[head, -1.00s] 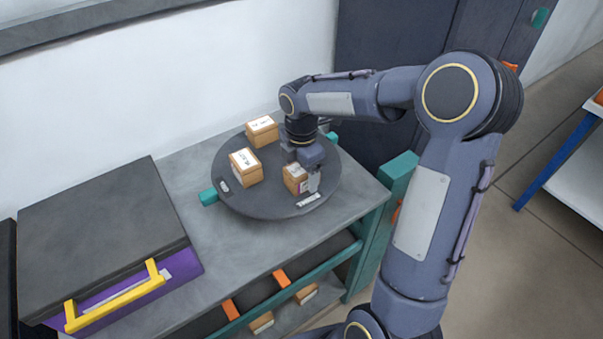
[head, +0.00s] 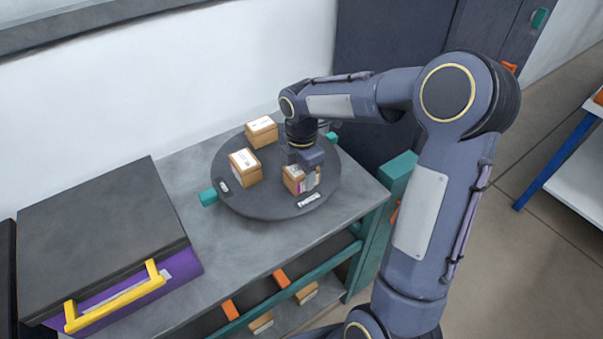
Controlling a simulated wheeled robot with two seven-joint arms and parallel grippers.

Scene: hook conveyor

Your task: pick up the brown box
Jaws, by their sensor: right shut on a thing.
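A brown box (head: 292,180) with a pale label sits at the front right of a round dark turntable (head: 262,207). My right gripper (head: 304,179) comes down over this box from above and is shut on it. The gripper hides part of the box's top and right side. I cannot tell a gap between the box and the turntable. Two more brown boxes stand on the turntable, one at the left (head: 245,168) and one at the back (head: 261,132). My left gripper is not in view.
The turntable stands on a grey bench (head: 215,245) with teal edges. A dark case with a purple front and yellow handle (head: 118,296) is at the left. More brown boxes (head: 262,322) are on the shelf below. A wall is behind.

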